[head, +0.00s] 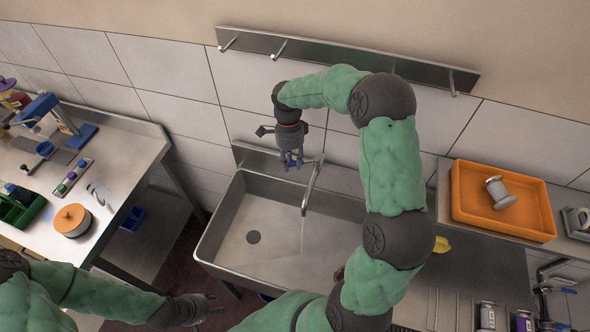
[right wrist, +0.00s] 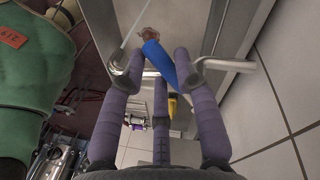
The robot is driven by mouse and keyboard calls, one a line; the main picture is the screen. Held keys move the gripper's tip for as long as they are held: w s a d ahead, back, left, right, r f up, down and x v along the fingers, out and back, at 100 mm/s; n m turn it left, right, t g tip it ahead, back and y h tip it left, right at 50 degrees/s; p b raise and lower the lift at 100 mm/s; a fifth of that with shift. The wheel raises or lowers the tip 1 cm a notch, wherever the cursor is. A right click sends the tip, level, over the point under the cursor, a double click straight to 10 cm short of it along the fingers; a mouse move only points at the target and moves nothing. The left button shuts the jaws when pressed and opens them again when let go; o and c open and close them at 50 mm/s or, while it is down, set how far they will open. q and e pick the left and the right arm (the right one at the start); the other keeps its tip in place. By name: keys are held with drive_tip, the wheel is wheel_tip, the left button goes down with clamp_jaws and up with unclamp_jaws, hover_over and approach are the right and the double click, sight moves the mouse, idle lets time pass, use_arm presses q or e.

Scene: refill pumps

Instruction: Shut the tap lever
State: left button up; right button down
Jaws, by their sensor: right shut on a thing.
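The tap (head: 311,190) rises at the back of the sink, and a thin stream of water (head: 302,236) falls from its spout. My right gripper (head: 291,163) points down behind the sink, left of the spout. It is shut on the blue tap lever (head: 295,164). In the right wrist view the blue lever (right wrist: 158,60) runs between my purple fingers, and a metal tap pipe (right wrist: 226,64) shows beside them. My left gripper (head: 204,306) hangs low in front of the sink, away from the tap; its finger opening is too small to judge.
The steel sink basin (head: 215,225) lies below the tap. An orange tray (head: 475,215) with a white spool-like item stands on the right. A steel bench (head: 120,165) with tools and an orange-lidded pot (head: 72,220) is on the left. A hook rail (head: 345,60) is on the wall.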

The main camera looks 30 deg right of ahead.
drive_tip(key=shift+w+d+r+m+t+y+b, duration=0.15)
drive_tip(key=shift+w+d+m, duration=0.4)
drive_tip(key=shift+m, duration=0.5)
drive_tip(key=shift+w+d+f+m+t+y+b, duration=0.15)
drive_tip(key=shift+w+d+m, duration=0.25)
drive_tip(key=shift+w+m, duration=0.5)
drive_tip(key=shift+w+d+r+m+y+b, duration=0.15)
drive_tip(key=shift+w+d+m, duration=0.35)
drive_tip(key=shift+m, duration=0.65)
drive_tip(key=shift+w, duration=0.1)
drive_tip(key=c, duration=1.1)
unclamp_jaws()
drive_tip(key=shift+o, duration=1)
wheel_tip(320, 180, up, 10)
